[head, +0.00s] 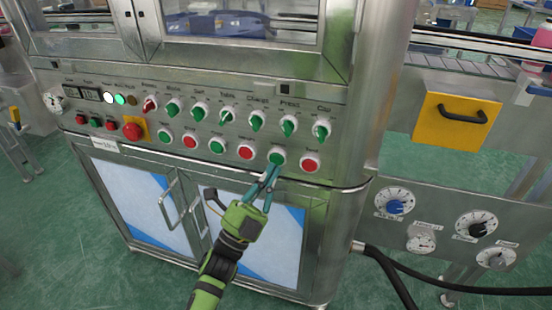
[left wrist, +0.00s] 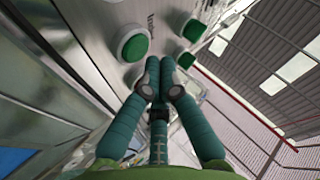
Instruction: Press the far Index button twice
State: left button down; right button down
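A lower row of round buttons on the steel control panel (head: 225,178) alternates green and red. My right gripper is not in view.
Green-handled selector knobs (head: 256,121) stick out above the buttons. A red mushroom button (head: 132,131) is at the left. Door handles (head: 171,205) project below. A yellow box with a black handle (head: 458,122) and dials (head: 394,203) are on the right.

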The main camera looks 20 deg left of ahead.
pick_arm(q)
jog(key=shift+s, duration=0.1)
jog(key=s+p, duration=0.1)
jog(key=s, duration=0.3)
jog(key=shift+s+a+p, duration=0.1)
jog(key=shift+s+p, duration=0.25)
jog(key=shift+s, duration=0.05)
dwell(0.7)
